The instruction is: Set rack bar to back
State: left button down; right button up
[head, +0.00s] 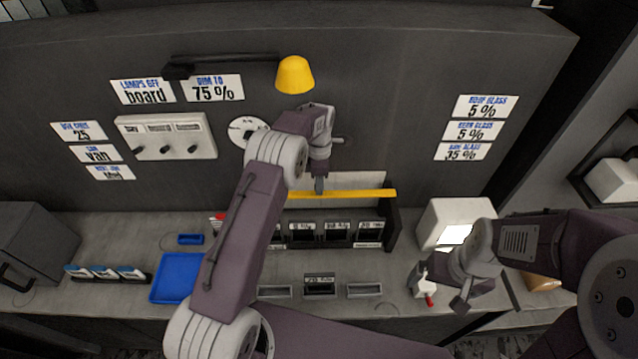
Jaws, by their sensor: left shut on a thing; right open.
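The rack bar is a long yellow bar (362,194) running across the top of a dark rack (392,225) on the bench. My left gripper (319,187) points down at the bar and is shut on it, near the middle of its visible length. The left end of the bar and part of the rack are hidden behind my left arm. Several dark labelled blocks sit in the rack below the bar. My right gripper (447,294) is open at the right of the bench, beside a small white and red bottle (424,287).
A dark panel with a switch box (166,137), cards and a yellow lamp (295,75) rises behind the bench. A blue tray (177,277) lies left of my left arm. A white box (452,217) stands right of the rack. Low holders (364,290) lie in front.

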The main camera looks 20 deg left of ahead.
pick_arm(q)
jog(key=c, duration=1.1)
grip_release()
jog(key=shift+w+r, duration=0.15)
jog(key=shift+r, duration=0.1)
jog(key=shift+f, duration=0.1)
jog(key=shift+w, duration=0.15)
jog(key=shift+r+b, duration=0.3)
jog(key=shift+b, duration=0.1)
notch_tip(320, 180, up, 3)
jog(key=shift+r+b, duration=0.1)
jog(key=shift+b, duration=0.65)
jog(key=s+d+r, duration=0.1)
jog(key=d+r, duration=0.1)
jog(key=d, duration=0.1)
jog(key=s+d+r+b, duration=0.1)
jog(key=d+r, duration=0.1)
jog(key=d, duration=0.2)
jog(key=s+d+r+b, duration=0.1)
jog(key=d+r, duration=0.2)
jog(key=d, duration=0.1)
jog(key=shift+d, duration=0.1)
